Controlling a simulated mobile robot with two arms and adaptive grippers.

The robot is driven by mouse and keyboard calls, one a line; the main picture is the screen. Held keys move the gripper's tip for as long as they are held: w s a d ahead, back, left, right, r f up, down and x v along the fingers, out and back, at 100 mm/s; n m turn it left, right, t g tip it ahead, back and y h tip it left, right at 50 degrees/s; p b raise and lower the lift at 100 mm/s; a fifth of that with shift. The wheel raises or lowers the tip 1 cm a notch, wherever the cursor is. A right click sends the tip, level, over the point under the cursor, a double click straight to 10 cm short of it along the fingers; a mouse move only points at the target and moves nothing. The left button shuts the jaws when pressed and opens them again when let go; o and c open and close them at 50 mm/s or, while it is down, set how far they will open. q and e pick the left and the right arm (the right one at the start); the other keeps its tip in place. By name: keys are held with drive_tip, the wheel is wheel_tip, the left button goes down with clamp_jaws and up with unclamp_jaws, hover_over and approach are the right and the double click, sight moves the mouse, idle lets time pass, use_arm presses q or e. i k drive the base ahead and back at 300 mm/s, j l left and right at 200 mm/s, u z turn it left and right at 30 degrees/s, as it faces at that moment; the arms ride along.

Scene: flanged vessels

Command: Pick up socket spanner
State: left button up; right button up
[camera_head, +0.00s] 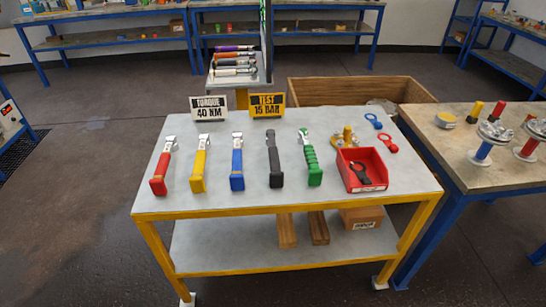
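A row of tools with metal heads lies on the grey table top (220,200), handles toward me. From left they are a red-handled tool (161,174), a yellow-handled tool (199,172), a blue-handled tool (237,170), a black-handled tool (275,168) and a green ribbed-handled tool (312,166). I cannot tell which of them, if any, is the socket spanner. Neither of my grippers is in view.
A red bin (347,177) with a black ring-ended item stands at the table's right, near a brass fitting (346,138). Signs reading torque 40 NM (208,108) and test 15 bar (267,106) stand at the back. A bench (452,165) with flanged parts adjoins right.

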sight(276, 176)
drive_tip(key=i+l+u, duration=0.15)
drive_tip(key=u, duration=2.9)
drive_tip(key=k+u, duration=0.2)
drive_tip(key=u, duration=0.3)
drive_tip(key=k+j+u, duration=0.1)
drive_tip(key=u, duration=0.35)
drive_tip(key=k+j+u, duration=0.25)
drive_tip(key=u, duration=0.25)
